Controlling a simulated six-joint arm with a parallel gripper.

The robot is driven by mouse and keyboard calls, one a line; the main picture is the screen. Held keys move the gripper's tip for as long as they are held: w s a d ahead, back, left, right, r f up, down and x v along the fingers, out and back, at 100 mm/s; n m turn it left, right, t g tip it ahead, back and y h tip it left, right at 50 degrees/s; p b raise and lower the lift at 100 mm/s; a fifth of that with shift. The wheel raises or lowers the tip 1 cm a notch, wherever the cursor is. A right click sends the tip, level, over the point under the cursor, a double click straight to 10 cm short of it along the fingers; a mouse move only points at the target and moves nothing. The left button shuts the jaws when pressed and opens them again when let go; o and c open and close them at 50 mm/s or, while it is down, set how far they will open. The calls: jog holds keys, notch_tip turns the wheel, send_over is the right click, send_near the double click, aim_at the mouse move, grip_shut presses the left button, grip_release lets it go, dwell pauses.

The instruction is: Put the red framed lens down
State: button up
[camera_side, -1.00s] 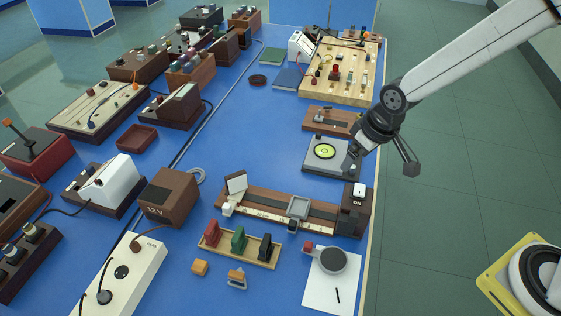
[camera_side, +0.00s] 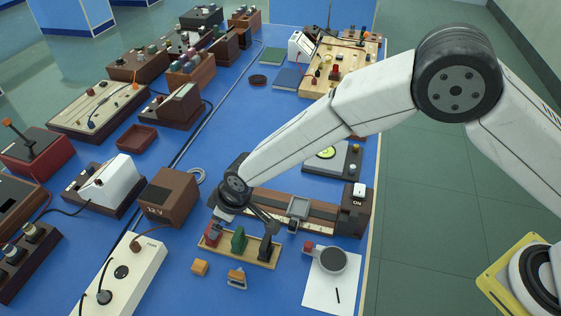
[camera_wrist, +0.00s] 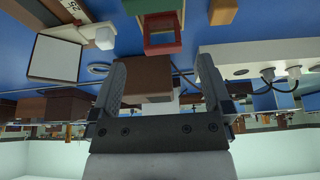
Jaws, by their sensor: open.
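The red framed lens (camera_side: 211,238) stands upright at the left end of the wooden rack (camera_side: 240,259), beside the green (camera_side: 238,240) and black (camera_side: 265,247) framed lenses. My gripper (camera_side: 218,222) is open just above and behind the red one and partly covers it. In the wrist view the red frame (camera_wrist: 162,48) lies between and just beyond the tips of my open, empty fingers (camera_wrist: 160,64). The green frame (camera_wrist: 152,6) is behind it there. I cannot tell whether a finger touches the red frame.
The optical bench (camera_side: 322,215) runs close behind the rack, with a grey holder (camera_side: 298,206) on it. A brown 12 V box (camera_side: 168,196) stands to the left. An orange block (camera_side: 200,267) and a small clamp (camera_side: 236,279) lie in front. Clear blue table lies left of the rack.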

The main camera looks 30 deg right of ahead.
jog(key=shift+a+x, duration=0.2)
jog(key=shift+x, duration=1.25)
jog(key=shift+f, duration=0.1)
jog(key=shift+w+x, duration=0.2)
jog(key=shift+x, duration=2.3)
jog(key=shift+a, duration=0.15)
jog(key=shift+c, duration=0.2)
grip_shut()
jog(key=shift+r, duration=0.3)
